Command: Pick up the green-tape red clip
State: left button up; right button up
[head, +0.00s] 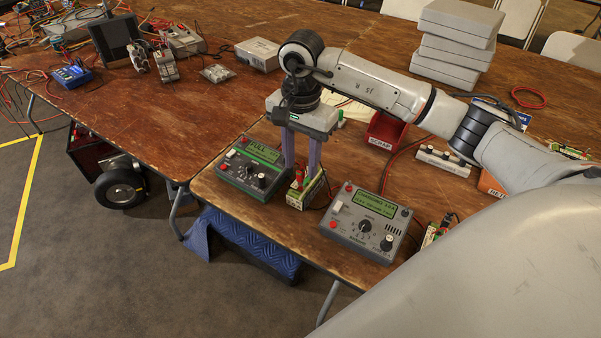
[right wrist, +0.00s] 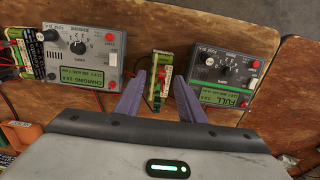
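A small battery pack (head: 305,196) with a light label and green edges stands at the table's front edge, between two chargers. A red clip (head: 299,182) sits at its top; green tape on it is too small to make out for sure. In the right wrist view the pack (right wrist: 161,66) shows just beyond and between my fingertips. My right gripper (head: 301,172) points down over the pack, its two purple fingers apart on either side of the clip. I see no firm contact. In the right wrist view the gripper (right wrist: 160,80) is also open. My left gripper is not in view.
A green-faced charger (head: 254,168) reading FULL stands left of the pack. A grey charger (head: 366,222) reading CHARGING stands right, with another pack (head: 436,232) beyond it. A red bin (head: 386,131), a white strip with knobs (head: 443,162) and stacked grey cases (head: 456,48) lie behind.

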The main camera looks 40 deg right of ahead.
aim_at(301, 169)
jog(key=f, duration=0.4)
jog(key=shift+w+d+f+p, duration=0.1)
jog(key=shift+w+f+p, duration=0.1)
jog(key=shift+p, duration=0.1)
jog(key=shift+c, duration=0.4)
jog(key=c, duration=0.8)
jog(key=shift+r, duration=0.1)
notch_tip(301, 169, up, 10)
jog(key=shift+f+b, duration=0.1)
jog(key=shift+b, duration=0.35)
